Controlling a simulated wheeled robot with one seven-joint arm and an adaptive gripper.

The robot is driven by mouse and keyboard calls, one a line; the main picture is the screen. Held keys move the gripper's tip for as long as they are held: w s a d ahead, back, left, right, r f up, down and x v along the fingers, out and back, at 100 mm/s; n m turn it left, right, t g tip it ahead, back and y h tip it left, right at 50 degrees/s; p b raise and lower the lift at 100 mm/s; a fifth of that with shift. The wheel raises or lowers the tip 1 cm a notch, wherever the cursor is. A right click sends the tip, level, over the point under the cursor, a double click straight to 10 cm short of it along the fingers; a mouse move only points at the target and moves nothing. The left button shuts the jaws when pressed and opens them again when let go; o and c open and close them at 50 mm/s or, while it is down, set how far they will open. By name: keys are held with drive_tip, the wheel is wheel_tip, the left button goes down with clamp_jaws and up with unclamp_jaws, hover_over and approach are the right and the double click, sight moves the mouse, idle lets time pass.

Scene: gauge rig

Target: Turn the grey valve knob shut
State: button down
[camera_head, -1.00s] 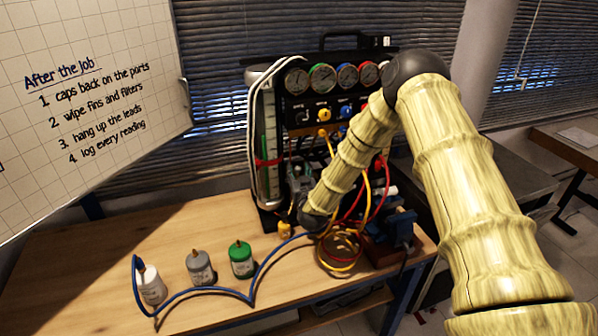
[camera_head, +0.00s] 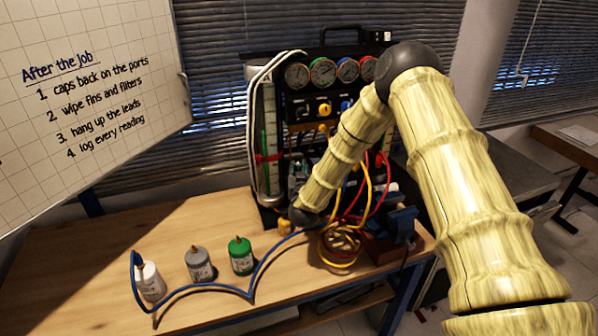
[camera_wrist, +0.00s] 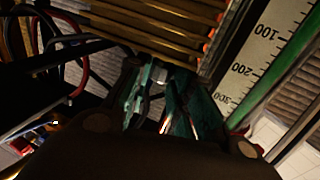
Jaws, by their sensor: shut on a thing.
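My gripper (camera_head: 297,178) is at the lower front of the gauge rig, beside the clear cylinder with the green scale. In the wrist view the dark, greenish fingers (camera_wrist: 165,100) are closed in around a small pale grey piece, which fits the grey valve knob (camera_wrist: 158,76). Most of the knob is hidden by the fingers, so its turn angle cannot be read. In the head view my wrist and forearm cover part of that spot, and the knob is not clearly visible there.
Several gauges (camera_head: 322,72) top the rig, with a yellow knob (camera_head: 324,109) below. Yellow, red and blue hoses hang close to my forearm. White (camera_head: 151,282), grey (camera_head: 199,265) and green (camera_head: 241,257) bottles stand on the bench (camera_head: 100,262). The bench's left side is clear.

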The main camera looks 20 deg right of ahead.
drive_tip(key=m+g+h+b, duration=0.1)
drive_tip(key=h, duration=0.1)
drive_tip(key=m+g+h+b, duration=0.1)
drive_tip(key=m+h+b, duration=0.1)
drive_tip(key=a+m+h+b, duration=0.1)
drive_tip(key=h, duration=0.1)
drive_tip(key=shift+w+f+g, duration=0.2)
drive_tip(key=shift+g, duration=0.2)
drive_tip(key=shift+w+a+r+m+g+h+b, duration=0.1)
drive_tip(key=shift+w+m+g+h+b, duration=0.05)
drive_tip(key=shift+m+g+h+b, duration=1.05)
drive_tip(key=shift+w+a+m+g+h+b, duration=0.1)
drive_tip(key=shift+m+g+h+b, duration=0.8)
drive_tip(key=shift+m+g+h, duration=0.45)
drive_tip(key=shift+r+g+h, duration=0.1)
drive_tip(key=shift+g+h, duration=0.15)
drive_tip(key=shift+g, duration=0.1)
drive_tip(key=c, duration=1.3)
unclamp_jaws()
drive_tip(key=shift+o, duration=0.2)
drive_tip(key=shift+r, duration=0.1)
drive_tip(key=shift+d, duration=0.1)
